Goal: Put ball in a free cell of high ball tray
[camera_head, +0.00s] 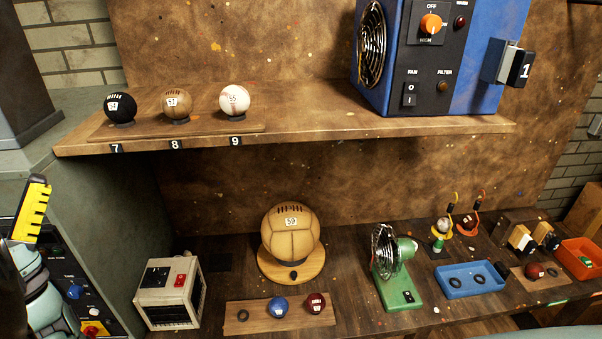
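The high ball tray (205,127) is a wooden strip on the upper shelf, above labels 7, 8 and 9. A black ball (119,107) sits above label 7, a brown laced ball (177,103) above 8, and a white baseball with red stitching (235,100) above 9. Each of these three places holds a ball. On the lower bench, a wooden board (258,324) carries an empty dark ring (243,315) at left, a blue ball (278,307) and a dark red ball (316,303). My gripper's fingertips do not show; part of what looks like my arm is at the lower left.
A blue machine (445,75) fills the shelf's right side. Below stand a large tan ball (291,231) on a round stand, a beige switch box (170,296), a green fan (393,267), a blue tray (470,291) and an orange bin (581,253). The shelf between baseball and machine is clear.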

